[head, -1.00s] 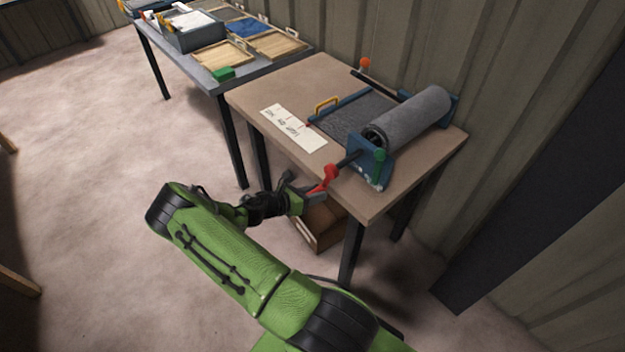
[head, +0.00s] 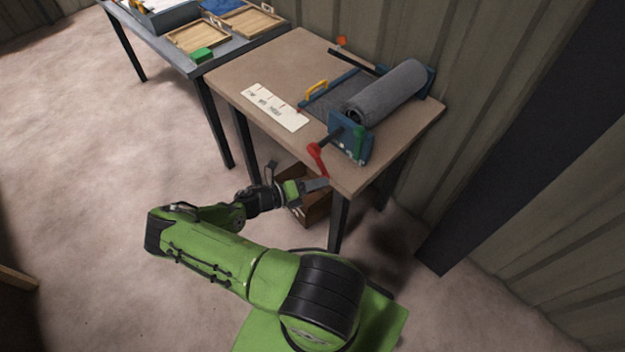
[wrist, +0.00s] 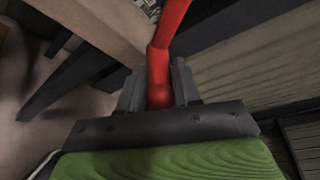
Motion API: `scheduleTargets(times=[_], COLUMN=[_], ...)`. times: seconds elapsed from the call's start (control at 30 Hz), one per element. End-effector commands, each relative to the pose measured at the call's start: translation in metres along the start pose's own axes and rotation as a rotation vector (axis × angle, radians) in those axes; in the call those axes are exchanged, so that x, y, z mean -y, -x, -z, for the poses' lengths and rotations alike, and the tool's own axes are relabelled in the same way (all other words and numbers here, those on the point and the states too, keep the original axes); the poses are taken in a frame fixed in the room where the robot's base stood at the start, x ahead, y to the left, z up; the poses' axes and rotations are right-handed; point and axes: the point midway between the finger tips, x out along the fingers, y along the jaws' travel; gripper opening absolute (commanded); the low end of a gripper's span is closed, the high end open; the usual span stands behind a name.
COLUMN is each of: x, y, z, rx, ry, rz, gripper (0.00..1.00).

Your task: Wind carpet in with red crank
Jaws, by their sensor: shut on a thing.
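The red crank (head: 315,154) sticks out from the near end of the roller frame on the wooden table, its arm pointing down past the table's front edge. My gripper (head: 322,184) is at the lower end of the crank. In the wrist view, the gripper (wrist: 158,88) has its two jaws shut around the red crank's handle (wrist: 157,92). The grey carpet (head: 388,92) is wound in a thick roll on the roller, and a flat stretch of it (head: 335,100) lies on the table, ending at a blue bar with a yellow handle (head: 316,88).
A green lever (head: 359,140) stands on the blue end plate (head: 345,135) beside the crank. A white marked strip (head: 275,107) lies on the table (head: 240,75). A brown box (head: 312,205) is below the table. Another table with trays (head: 198,37) stands behind left.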

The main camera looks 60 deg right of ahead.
Motion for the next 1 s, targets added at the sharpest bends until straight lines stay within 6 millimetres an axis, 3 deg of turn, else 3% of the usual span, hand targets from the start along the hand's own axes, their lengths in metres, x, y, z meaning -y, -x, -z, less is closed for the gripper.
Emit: scheduleTargets(times=[0.4, 0.97, 1.0], x=[0.019, 0.019, 0.019], y=[0.000, 0.000, 0.001], z=[-0.003, -0.004, -0.004], rx=[0.008, 0.011, 0.011], ry=[-0.015, -0.019, -0.019], rz=[0.004, 0.000, 0.000], gripper=[0.00, 0.00, 0.33])
